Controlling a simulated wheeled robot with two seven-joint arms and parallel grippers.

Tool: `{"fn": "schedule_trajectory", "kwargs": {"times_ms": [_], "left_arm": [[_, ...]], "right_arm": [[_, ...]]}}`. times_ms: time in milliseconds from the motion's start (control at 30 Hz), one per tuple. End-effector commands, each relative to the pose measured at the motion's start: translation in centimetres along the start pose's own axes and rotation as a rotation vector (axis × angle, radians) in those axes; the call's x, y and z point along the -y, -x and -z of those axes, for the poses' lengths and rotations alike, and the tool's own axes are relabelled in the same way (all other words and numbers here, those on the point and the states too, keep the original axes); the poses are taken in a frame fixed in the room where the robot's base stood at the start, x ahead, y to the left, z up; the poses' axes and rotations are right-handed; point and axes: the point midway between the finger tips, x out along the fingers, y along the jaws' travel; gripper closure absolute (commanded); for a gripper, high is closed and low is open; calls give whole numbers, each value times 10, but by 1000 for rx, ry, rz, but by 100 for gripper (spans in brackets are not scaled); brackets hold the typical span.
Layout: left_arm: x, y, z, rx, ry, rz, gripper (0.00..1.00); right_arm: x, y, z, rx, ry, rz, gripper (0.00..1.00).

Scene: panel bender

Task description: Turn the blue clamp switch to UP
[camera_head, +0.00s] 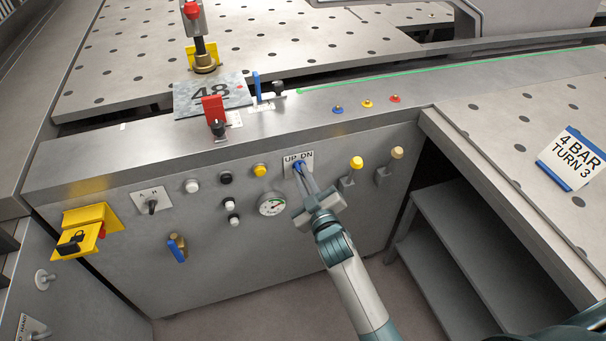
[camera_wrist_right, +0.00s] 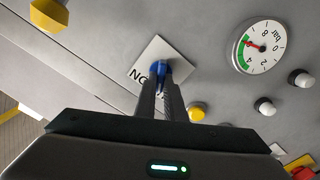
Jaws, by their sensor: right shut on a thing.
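The blue clamp switch (camera_head: 298,165) sits on a small white plate (camera_head: 291,157) marked UP and DN on the front panel. In the right wrist view the blue knob (camera_wrist_right: 159,68) shows between the fingertips, on the plate (camera_wrist_right: 150,56). My right gripper (camera_head: 301,168) reaches up to the panel and is shut on the knob; it also shows in the right wrist view (camera_wrist_right: 159,78). The fingers cover part of the knob and the plate lettering, so I cannot tell which way the knob points. My left gripper is not in view.
Left of the switch are a yellow button (camera_head: 260,170), a black button (camera_head: 226,178) and a pressure gauge (camera_head: 272,204). Right of it stand yellow (camera_head: 356,162) and beige (camera_head: 397,152) knobs.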

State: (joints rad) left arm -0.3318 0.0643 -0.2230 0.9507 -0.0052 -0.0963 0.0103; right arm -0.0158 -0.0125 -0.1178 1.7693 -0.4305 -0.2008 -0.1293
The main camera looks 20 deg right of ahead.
Motion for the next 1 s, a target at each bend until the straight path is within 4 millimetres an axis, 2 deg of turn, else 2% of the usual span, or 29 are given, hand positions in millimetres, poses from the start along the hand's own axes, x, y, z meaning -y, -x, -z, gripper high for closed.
{"fn": "schedule_trajectory", "kwargs": {"times_ms": [267,300,367,767,1000], "left_arm": [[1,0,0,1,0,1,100],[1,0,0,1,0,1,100],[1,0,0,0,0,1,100],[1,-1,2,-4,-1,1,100],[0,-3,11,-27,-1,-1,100]], "right_arm": [[1,0,-1,2,4,1,100],[1,0,-1,2,4,1,84],[1,0,-1,1,3,1,72],[0,3,0,0,1,0,72],[1,23,-2,1,1,1,72]]}}
